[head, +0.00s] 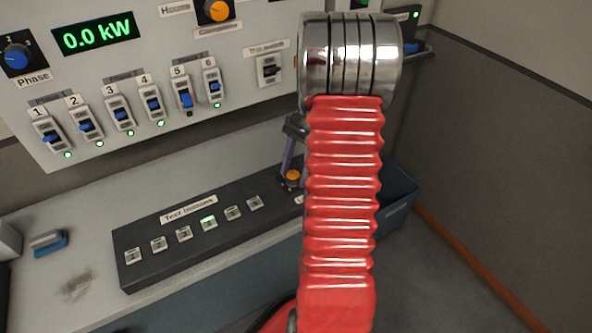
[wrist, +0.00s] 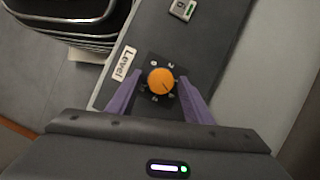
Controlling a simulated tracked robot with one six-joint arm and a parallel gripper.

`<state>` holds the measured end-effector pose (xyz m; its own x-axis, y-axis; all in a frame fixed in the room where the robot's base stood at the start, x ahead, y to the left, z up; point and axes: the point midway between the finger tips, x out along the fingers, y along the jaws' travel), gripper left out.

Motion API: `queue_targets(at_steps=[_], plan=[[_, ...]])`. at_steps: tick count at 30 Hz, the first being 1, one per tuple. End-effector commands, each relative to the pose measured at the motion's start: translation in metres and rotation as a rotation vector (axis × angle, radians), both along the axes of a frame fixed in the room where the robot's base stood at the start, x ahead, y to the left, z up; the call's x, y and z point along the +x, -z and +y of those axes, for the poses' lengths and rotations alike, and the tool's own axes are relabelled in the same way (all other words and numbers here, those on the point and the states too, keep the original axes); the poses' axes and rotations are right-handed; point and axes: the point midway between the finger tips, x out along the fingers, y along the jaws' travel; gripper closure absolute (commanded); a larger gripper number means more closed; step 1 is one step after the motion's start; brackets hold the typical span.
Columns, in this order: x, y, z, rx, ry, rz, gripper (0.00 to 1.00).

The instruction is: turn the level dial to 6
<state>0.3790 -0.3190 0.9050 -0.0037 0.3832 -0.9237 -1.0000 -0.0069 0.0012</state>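The level dial is an orange round knob (wrist: 161,81) on a dark plate in the wrist view, with a white "Level" label (wrist: 124,64) beside it and small numbers around it. The pointer line on the knob is too small to read for certain. My gripper (wrist: 158,92) has its two purple fingers apart, one on each side of the dial, with visible gaps to the knob. In the head view the orange dial (head: 293,175) shows at the right end of the dark button box, below my gripper (head: 290,160), partly hidden by my red arm.
The dark button box (head: 160,272) carries several test buttons. A blue bin (head: 398,205) stands at the right.

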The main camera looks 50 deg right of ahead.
Motion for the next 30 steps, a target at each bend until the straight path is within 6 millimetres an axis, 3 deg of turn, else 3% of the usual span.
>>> queue_targets(at_steps=[14,20,30], plan=[[0.001,-0.007,-0.003,-0.002,0.001,-0.002,0.49],[0.001,-0.03,-0.013,-0.003,0.0,-0.002,0.49],[0.001,-0.085,-0.036,-0.003,0.001,-0.003,0.49]])
